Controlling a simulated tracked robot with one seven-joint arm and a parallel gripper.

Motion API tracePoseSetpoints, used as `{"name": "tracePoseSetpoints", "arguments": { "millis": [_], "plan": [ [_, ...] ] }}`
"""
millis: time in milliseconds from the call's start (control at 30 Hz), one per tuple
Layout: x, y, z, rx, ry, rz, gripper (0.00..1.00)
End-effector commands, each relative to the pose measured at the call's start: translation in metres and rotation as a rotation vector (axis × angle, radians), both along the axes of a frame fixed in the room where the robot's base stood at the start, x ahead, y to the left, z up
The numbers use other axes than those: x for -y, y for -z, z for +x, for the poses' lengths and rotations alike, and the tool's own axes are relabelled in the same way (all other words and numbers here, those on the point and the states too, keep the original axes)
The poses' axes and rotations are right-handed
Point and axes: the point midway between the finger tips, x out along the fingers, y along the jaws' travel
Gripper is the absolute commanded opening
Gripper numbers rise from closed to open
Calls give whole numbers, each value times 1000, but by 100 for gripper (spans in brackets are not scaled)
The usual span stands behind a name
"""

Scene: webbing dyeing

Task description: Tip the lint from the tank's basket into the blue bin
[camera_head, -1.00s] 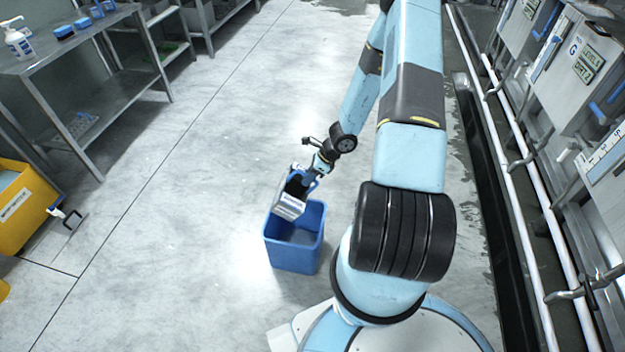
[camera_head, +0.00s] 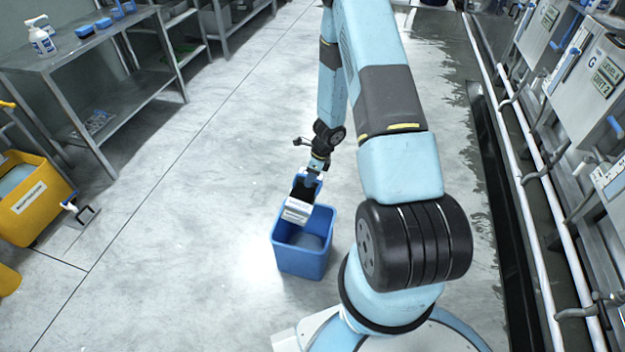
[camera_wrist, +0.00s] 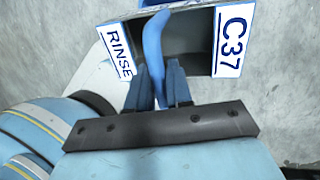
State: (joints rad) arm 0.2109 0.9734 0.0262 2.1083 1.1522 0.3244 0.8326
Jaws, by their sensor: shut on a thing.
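The blue bin (camera_head: 301,262) stands on the floor in the head view, open at the top. The basket (camera_head: 297,210), a small grey metal box, is held tilted at the bin's far left rim. In the wrist view the basket (camera_wrist: 192,40) carries labels reading "RINSE" and "C37" and has a blue handle (camera_wrist: 154,45). My gripper (camera_wrist: 160,88) is shut on that handle; in the head view it (camera_head: 311,178) is just above the basket. I cannot make out any lint in the basket or bin.
A yellow container (camera_head: 32,200) stands on the left, below a metal table (camera_head: 80,55) with bottles and blue blocks. Tanks with pipes (camera_head: 540,200) line the right side, beside a dark floor channel. The floor around the bin is clear.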

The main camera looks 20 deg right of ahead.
Motion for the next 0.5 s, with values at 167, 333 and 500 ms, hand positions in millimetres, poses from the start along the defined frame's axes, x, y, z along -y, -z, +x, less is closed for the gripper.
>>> {"name": "tracePoseSetpoints", "arguments": {
  "millis": [167,333,500],
  "plan": [
    [-5,-2,4,-23,-4,-37,0],
    [-9,-4,6,-48,-5,-69,0],
    [-13,-6,9,-71,-5,-103,0]
  ]
}}
